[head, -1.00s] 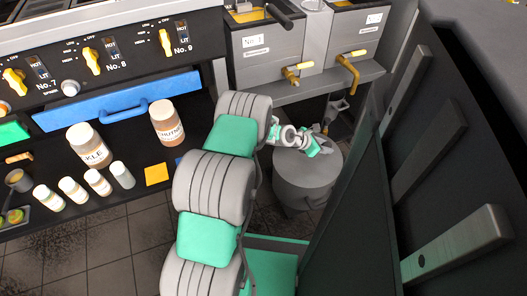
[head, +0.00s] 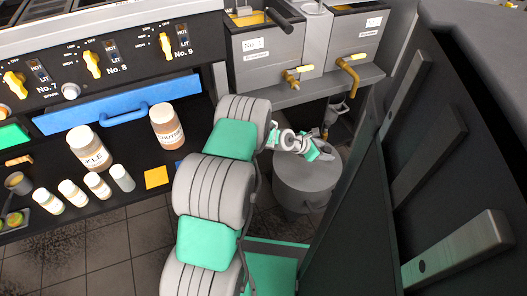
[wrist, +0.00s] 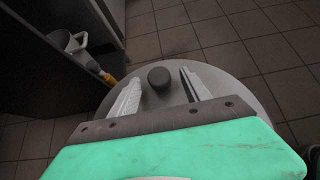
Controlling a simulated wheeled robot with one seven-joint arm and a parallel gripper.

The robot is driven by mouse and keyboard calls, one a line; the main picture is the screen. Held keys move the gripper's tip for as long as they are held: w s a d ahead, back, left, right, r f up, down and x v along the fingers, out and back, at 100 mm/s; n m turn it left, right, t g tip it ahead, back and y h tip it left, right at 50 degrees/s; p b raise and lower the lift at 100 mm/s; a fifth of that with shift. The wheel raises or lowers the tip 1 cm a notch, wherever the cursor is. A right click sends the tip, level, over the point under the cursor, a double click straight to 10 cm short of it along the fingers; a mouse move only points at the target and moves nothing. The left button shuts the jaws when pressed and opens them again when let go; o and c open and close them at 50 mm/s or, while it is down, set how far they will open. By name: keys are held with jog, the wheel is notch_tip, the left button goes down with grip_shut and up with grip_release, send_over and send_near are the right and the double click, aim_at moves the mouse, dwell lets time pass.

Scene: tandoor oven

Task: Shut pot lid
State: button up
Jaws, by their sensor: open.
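The pot (head: 303,190) is a grey round vessel on the floor at the right, under the fryer shelf. Its grey lid (wrist: 240,98) fills the middle of the wrist view, with a dark round knob (wrist: 159,77) on top. My gripper (wrist: 157,84) is open above the lid. Its two light fingers stand on either side of the knob, with gaps showing. In the head view my gripper (head: 326,150) is small and low over the pot's top.
A counter with jars (head: 90,148) and a blue-handled drawer (head: 122,103) is at the left. A dark panel (head: 350,220) stands close at the right. Fryer taps (head: 348,72) hang above. Tiled floor (wrist: 215,35) is clear beyond the pot.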

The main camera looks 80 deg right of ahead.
jog(key=shift+p+v, duration=1.75)
jog(key=shift+v, duration=0.7)
notch_tip(320, 180, up, 5)
jog(key=w+a+p, duration=0.1)
jog(key=w+p, duration=0.1)
jog(key=p, duration=0.3)
jog(key=shift+w+a+r, duration=0.15)
jog(key=shift+w+a, duration=0.1)
jog(key=shift+s, duration=0.1)
